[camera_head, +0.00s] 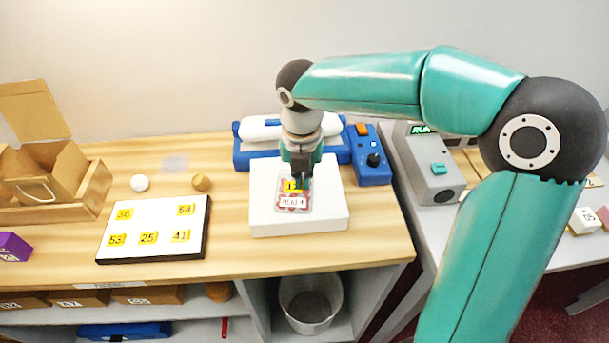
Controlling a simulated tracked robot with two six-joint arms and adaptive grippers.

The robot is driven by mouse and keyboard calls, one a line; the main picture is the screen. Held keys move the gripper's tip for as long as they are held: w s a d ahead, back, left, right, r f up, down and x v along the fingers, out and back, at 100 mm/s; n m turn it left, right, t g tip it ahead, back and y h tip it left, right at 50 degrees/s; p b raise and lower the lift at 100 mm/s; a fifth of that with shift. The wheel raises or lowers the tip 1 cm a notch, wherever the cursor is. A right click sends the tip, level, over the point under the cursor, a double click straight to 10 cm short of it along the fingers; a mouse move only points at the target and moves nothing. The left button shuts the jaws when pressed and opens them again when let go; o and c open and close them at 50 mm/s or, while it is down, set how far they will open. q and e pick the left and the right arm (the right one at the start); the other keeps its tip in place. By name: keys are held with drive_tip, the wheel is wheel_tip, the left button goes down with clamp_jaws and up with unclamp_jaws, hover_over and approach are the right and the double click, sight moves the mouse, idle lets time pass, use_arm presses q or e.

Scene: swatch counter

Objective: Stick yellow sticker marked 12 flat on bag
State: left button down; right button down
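A small flat bag (293,202) with a red and grey pattern and a white label lies on a white block. A small yellow sticker (290,185) shows at the bag's upper part, right at the fingertips of my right gripper (299,184). Its marking is too small and covered to read. The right gripper points straight down over the bag. Its fingers partly hide the sticker, so I cannot tell whether they grip it or whether it lies flat on the bag. My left gripper is not in view.
A white board (153,229) at left holds several yellow stickers, with a bare spot in its upper row. The white block (325,222) stands before a blue and white device (262,131).

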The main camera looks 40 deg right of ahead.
drive_tip(key=c, duration=1.9)
unclamp_jaws()
drive_tip(key=o, duration=0.7)
drive_tip(key=shift+c, duration=0.2)
drive_tip(key=shift+r, duration=0.55)
wheel_tip(320, 180, up, 16)
drive_tip(key=p, duration=0.5)
drive_tip(key=shift+s+a+f, duration=0.15)
drive_tip(key=shift+s+a, duration=0.2)
drive_tip(key=shift+s, duration=0.05)
